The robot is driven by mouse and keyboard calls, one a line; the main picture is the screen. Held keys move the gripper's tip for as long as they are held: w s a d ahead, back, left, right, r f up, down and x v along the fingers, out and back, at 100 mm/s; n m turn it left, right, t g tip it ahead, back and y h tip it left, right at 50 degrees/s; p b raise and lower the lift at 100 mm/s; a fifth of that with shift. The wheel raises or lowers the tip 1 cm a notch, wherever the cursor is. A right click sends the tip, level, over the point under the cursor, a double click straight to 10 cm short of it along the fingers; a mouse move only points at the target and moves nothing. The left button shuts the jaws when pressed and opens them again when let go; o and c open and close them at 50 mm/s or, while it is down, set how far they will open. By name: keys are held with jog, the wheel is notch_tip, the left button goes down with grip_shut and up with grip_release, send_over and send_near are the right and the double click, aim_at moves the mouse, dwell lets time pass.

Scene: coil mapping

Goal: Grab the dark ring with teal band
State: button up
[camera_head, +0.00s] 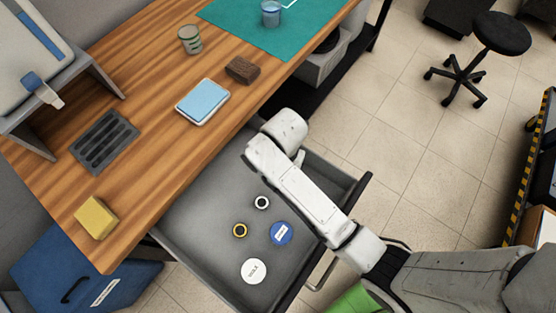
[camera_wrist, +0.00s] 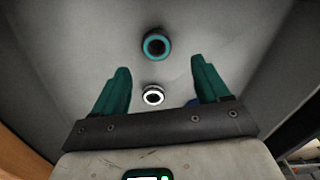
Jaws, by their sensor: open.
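The dark ring with the teal band (camera_wrist: 156,46) lies flat on the grey drawer floor in the wrist view, beyond my fingertips and near the middle between them. My gripper (camera_wrist: 164,76) has two teal fingers, open and spread apart, with nothing held. A dark ring with a white band (camera_wrist: 153,95) lies closer, seen between the fingers. In the head view the teal-banded ring and my gripper do not show; my arm covers part of the drawer.
The open grey drawer (camera_head: 196,222) also holds a yellow-banded ring (camera_head: 240,230), the white-banded ring (camera_head: 262,203), a blue disc (camera_head: 281,233) and a white disc (camera_head: 253,271). The wooden tabletop (camera_head: 150,130) overhangs the drawer's back. The drawer walls rise around the rings.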

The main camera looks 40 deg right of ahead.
jog(key=shift+w+f, duration=0.15)
jog(key=shift+f, duration=1.55)
jog(key=shift+w+f, duration=0.1)
jog(key=shift+f, duration=1.55)
jog(key=c, duration=1.1)
jog(key=shift+r, duration=0.15)
jog(key=shift+c, duration=0.2)
